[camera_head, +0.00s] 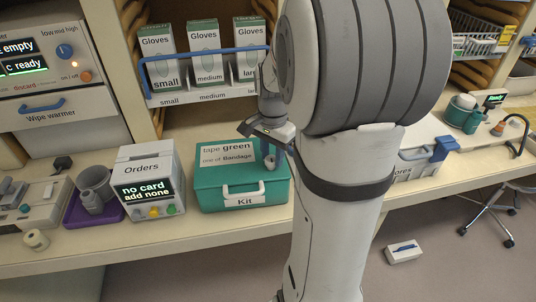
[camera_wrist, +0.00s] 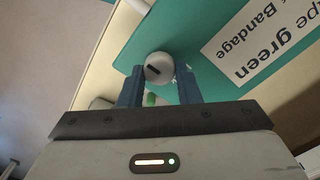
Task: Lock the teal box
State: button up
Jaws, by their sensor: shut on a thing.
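The teal box (camera_head: 210,199) stands shut on the counter, with a white handle (camera_head: 243,192) and a "Kit" label on its front. Its lid carries a paper about green tape and one bandage. A pale round knob (camera_wrist: 158,68) with a dark slot sits at the lid's edge; it also shows small in the head view (camera_head: 271,162). My gripper (camera_head: 270,156) reaches down to the right part of the box. In the wrist view its two blue fingers (camera_wrist: 158,84) are closed on the knob from both sides. The slot lies slightly tilted from crosswise.
An Orders box (camera_head: 150,172) reading "no card add none" stands left of the teal box. A purple tray (camera_head: 90,212) with grey cups is further left. A glove rack (camera_head: 205,95) stands behind. A grey-white box (camera_head: 424,168) with a blue clasp is right, beyond my arm.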

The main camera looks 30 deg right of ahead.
aim_at(272, 157)
dwell(0.3)
jog(key=o, duration=1)
notch_tip(272, 157, up, 8)
jog(key=shift+f, duration=0.1)
jog(key=s+a+f+n+t, duration=0.1)
jog(key=s+a+n, duration=0.3)
jog(key=s+a+f+n+t, duration=0.1)
jog(key=s+a+n, duration=0.3)
jog(key=a, duration=0.1)
jog(key=s+a+f+n+t, duration=0.1)
jog(key=s+a+n, duration=0.3)
jog(key=n, duration=0.1)
jog(key=shift+s+a+f, duration=0.15)
jog(key=shift+s+f, duration=0.1)
jog(key=shift+s, duration=0.05)
